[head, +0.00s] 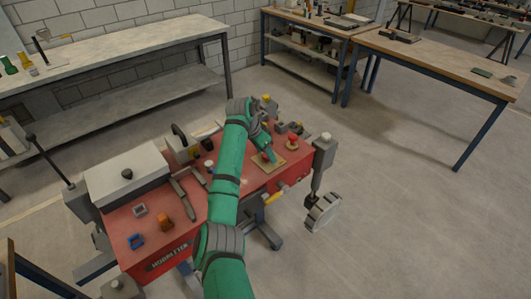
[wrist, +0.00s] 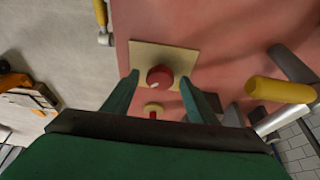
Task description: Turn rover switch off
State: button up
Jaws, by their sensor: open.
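A round red knob (wrist: 160,77) with a small pale mark sits on a square tan plate (wrist: 181,55) on the rover's red top; it appears to be the switch. The plate (head: 274,166) also shows in the head view on the right part of the red rover body (head: 188,241), where the knob is hidden. My gripper (wrist: 159,79) is open, with one finger on each side of the knob. Gaps show between the fingers and the knob. In the head view my gripper (head: 267,152) points down at the plate. I cannot tell the switch's setting.
A red button (head: 292,140) stands close behind the plate. A yellow handle (head: 276,196) sticks out at the rover's front edge, and a grey wheel (head: 323,212) is at its right. A yellow cylinder (wrist: 280,91) lies right of my fingers. Floor around the rover is clear.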

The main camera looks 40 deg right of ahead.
jog(key=shift+f, duration=0.1)
jog(key=c, duration=1.1)
jog(key=shift+o, duration=0.2)
jog(key=n, duration=0.1)
jog(key=n+t, duration=0.1)
jog(key=n, duration=0.2)
jog(key=shift+s+d+n+t+y, duration=0.2)
jog(key=shift+s+n+t+y, duration=0.1)
jog(key=shift+n+t, duration=0.1)
jog(key=n+t+y, duration=0.1)
jog(key=n, duration=0.3)
jog(key=shift+s+d, duration=0.1)
jog(key=shift+d, duration=0.05)
jog(key=n+y, duration=0.1)
jog(key=n, duration=0.1)
jog(key=n+t, duration=0.1)
jog(key=n, duration=0.2)
jog(key=shift+s+d+y, duration=0.1)
jog(key=shift+d+y, duration=0.1)
jog(key=shift+y, duration=0.2)
jog(key=shift+d+n+y, duration=0.15)
jog(key=shift+n+y, duration=0.55)
jog(key=shift+n, duration=1.2)
